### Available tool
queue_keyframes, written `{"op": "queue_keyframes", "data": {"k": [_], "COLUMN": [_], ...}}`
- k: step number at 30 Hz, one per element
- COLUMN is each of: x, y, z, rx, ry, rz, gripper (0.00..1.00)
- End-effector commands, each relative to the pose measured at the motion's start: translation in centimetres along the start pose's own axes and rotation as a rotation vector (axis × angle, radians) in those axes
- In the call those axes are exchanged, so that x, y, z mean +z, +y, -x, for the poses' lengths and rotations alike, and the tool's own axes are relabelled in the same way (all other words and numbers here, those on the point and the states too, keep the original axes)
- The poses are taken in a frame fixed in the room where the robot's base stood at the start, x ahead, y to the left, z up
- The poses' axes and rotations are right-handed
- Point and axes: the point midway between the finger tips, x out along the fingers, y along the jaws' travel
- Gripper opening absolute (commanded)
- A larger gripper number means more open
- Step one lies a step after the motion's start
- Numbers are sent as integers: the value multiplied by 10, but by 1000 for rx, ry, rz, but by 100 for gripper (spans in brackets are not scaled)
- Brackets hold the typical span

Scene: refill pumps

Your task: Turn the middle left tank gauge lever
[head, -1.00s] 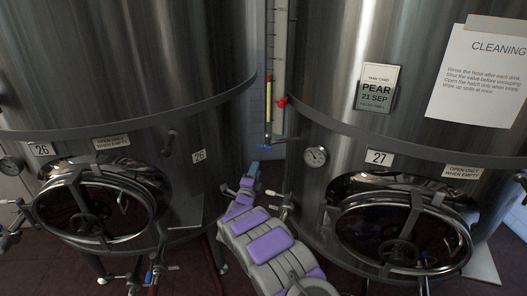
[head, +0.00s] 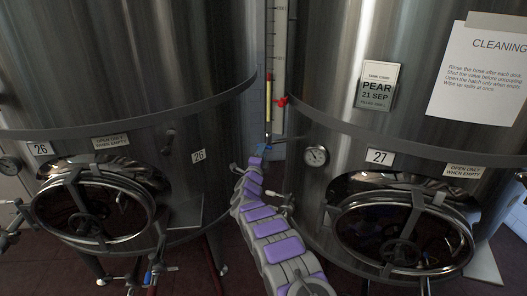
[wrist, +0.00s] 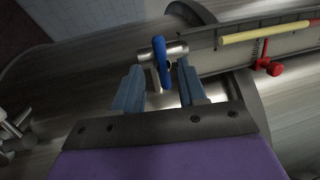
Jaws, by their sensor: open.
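The tank gauge is an upright tube with a yellow column (head: 268,94) between the two tanks in the head view. Its blue lever (wrist: 161,61) sits on a small metal valve (wrist: 177,50) at the tube's lower end in the wrist view. My gripper (wrist: 160,72) is open, with its blue-grey fingers on either side of the lever, close to the tips. I cannot tell whether either finger touches it. In the head view my gripper (head: 260,151) is small, just below the gauge's end, and partly covers the lever.
Tank 26 (head: 120,60) stands on the left and tank 27 (head: 330,70) on the right, with a narrow gap between. A red knob (wrist: 271,67) is on the gauge. A dial (head: 316,155) and hatches (head: 95,205) project from the tanks.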

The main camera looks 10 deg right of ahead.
Motion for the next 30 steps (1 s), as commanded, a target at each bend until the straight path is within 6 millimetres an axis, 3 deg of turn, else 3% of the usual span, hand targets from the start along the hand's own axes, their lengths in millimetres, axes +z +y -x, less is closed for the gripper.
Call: {"op": "queue_keyframes", "data": {"k": [10, 25, 30], "x": [1, 0, 0], "y": [-1, -1, -1], "z": [-18, -23, -23], "rx": [-2, -3, -3], "ry": [0, -3, -3], "rz": [-2, 2, 2], "gripper": [41, 41, 26]}}
